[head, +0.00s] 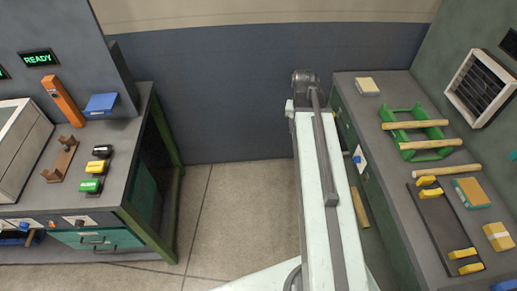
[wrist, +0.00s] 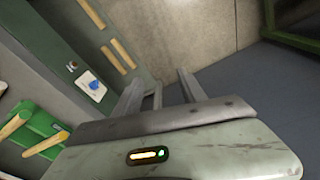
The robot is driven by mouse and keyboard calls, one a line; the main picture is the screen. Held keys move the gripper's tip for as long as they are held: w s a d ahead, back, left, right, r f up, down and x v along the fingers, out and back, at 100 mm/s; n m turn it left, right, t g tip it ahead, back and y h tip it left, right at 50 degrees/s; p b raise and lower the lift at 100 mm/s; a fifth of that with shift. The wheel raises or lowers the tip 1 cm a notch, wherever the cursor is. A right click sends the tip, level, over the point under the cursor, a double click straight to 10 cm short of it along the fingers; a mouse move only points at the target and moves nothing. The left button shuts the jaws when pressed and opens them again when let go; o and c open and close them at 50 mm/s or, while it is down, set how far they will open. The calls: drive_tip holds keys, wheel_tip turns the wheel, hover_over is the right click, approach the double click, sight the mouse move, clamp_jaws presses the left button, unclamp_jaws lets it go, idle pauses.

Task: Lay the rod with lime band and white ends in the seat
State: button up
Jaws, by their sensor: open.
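Two pale wooden rods lie across a green rack (head: 429,154) on the right bench, a farther rod (head: 415,124) and a nearer rod (head: 431,143). I cannot make out a lime band or white ends on either. A brown wooden holder with two uprights (head: 61,160) stands on the left bench. A dark plate with yellow blocks (head: 440,222) lies on the right bench. I cannot tell which is the seat. My gripper (wrist: 160,88) is open and empty in the wrist view, beside the right bench's side. The rack (wrist: 32,128) shows at its lower left.
Black, yellow and green blocks (head: 97,168) and a blue box (head: 101,104) sit on the left bench (head: 122,131). A teal-orange box (head: 471,193) and a yellow box (head: 498,236) sit on the right bench. Clear floor (head: 235,205) separates the benches.

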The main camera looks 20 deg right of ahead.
drive_tip(key=s+a+n, duration=0.1)
drive_tip(key=a+n, duration=0.2)
drive_tip(key=a, duration=0.8)
drive_tip(key=s+a+n+y, duration=0.1)
drive_tip(key=s+a+n, duration=0.1)
drive_tip(key=a, duration=1)
drive_tip(key=shift+a+n+g, duration=0.25)
drive_tip(key=shift+n+g, duration=0.15)
drive_tip(key=shift+n, duration=0.4)
drive_tip(key=shift+o, duration=0.4)
drive_tip(key=shift+w, duration=0.1)
drive_tip(key=shift+d+f, duration=0.1)
drive_tip(key=shift+d, duration=0.05)
